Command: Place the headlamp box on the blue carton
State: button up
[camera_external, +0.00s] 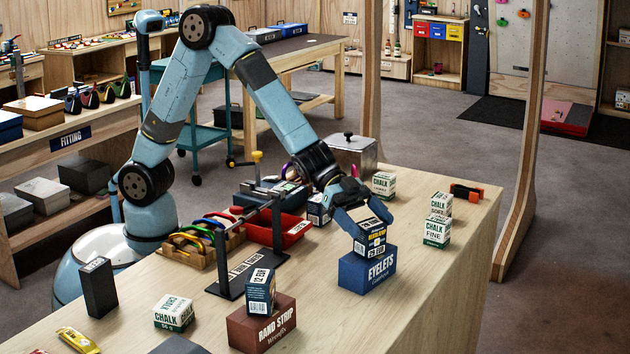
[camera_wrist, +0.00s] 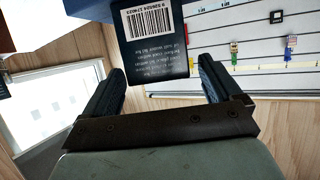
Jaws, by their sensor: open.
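The dark headlamp box (camera_external: 371,243), with a yellow stripe and a 29 EUR label, appears to rest on top of the blue EYELETS carton (camera_external: 367,274). The carton stands on the bench. My gripper (camera_external: 365,217) is open at the upper end of the box, with its fingers on either side. In the wrist view, the box's barcode face (camera_wrist: 160,40) shows between and beyond the fingers (camera_wrist: 162,75), with a small gap by the right finger. The contact between box and carton is partly hard to see.
Chalk boxes (camera_external: 437,232) stand to the right. A black stand (camera_external: 245,270), a red tray (camera_external: 290,231) and a metal container (camera_external: 353,155) lie left and behind. The bench's front right is clear.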

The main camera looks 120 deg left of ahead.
jog(key=s+a+r+n+g+y, duration=0.1)
jog(key=s+a+r+y, duration=0.2)
jog(key=s, duration=0.6)
jog(key=s+a+r+n+g+y, duration=0.1)
jog(key=s+a+r+y, duration=0.1)
jog(key=s+r, duration=0.5)
jog(key=s+a+r+n+y, duration=0.1)
jog(key=s+a+r+y, duration=0.15)
jog(key=s, duration=0.85)
jog(key=s+d+g+h, duration=0.1)
jog(key=s+g, duration=0.1)
jog(key=s, duration=0.9)
jog(key=s+d+f+n+g+h, duration=0.1)
jog(key=s+g, duration=0.1)
jog(key=s, duration=1)
jog(key=shift+d+f+g, duration=0.2)
jog(key=shift+f+g, duration=0.1)
jog(key=shift+g, duration=0.1)
